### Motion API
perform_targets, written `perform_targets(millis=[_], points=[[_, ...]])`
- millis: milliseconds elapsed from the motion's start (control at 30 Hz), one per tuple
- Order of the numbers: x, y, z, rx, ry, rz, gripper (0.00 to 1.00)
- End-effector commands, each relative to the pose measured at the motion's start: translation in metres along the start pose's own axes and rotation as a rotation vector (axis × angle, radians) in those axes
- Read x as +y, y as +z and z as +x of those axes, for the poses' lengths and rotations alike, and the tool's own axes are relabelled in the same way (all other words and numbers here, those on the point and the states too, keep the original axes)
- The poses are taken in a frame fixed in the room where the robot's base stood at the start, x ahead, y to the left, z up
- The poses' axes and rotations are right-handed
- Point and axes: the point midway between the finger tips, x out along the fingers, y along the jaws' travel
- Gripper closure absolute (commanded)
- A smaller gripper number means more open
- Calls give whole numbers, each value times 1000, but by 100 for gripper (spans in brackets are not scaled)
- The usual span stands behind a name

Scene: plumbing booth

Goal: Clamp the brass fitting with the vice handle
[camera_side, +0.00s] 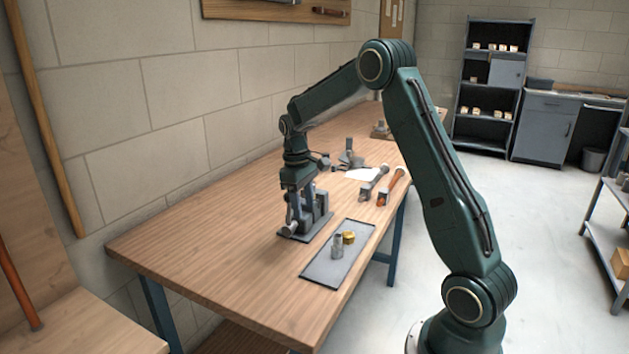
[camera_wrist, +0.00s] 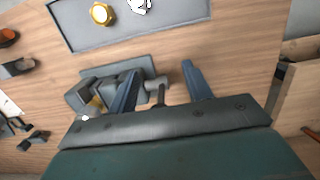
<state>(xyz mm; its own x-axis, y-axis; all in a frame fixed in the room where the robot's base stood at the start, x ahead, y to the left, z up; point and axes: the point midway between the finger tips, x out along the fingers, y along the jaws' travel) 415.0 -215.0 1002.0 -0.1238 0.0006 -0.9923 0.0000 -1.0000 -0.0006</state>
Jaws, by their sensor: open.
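The grey vice (camera_side: 318,205) stands on the bench, and it also shows in the wrist view (camera_wrist: 118,72). Its handle (camera_wrist: 157,94) is a grey bar at the screw end. My gripper (camera_wrist: 161,68) is open, with one blue finger on each side of the handle; I cannot tell whether either touches it. In the side view my gripper is low over the near end of the vice. A small brass-coloured piece (camera_wrist: 96,103) shows at the vice jaws, partly hidden. A separate brass fitting (camera_side: 349,237) sits on the grey tray (camera_side: 322,273).
A silvery fitting (camera_side: 337,246) stands beside the brass one on the tray. The block wall runs along the bench's left side. The bench's near end is clear.

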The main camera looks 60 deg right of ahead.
Motion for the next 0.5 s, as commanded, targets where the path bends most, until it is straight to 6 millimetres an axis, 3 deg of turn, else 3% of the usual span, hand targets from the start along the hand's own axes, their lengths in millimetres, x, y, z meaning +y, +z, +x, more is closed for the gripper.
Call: perform_targets(millis=[367, 500], points=[[0, 13, 9, 126, -1, 1, 50], [0, 13, -9, 129, 2, 0, 50]])
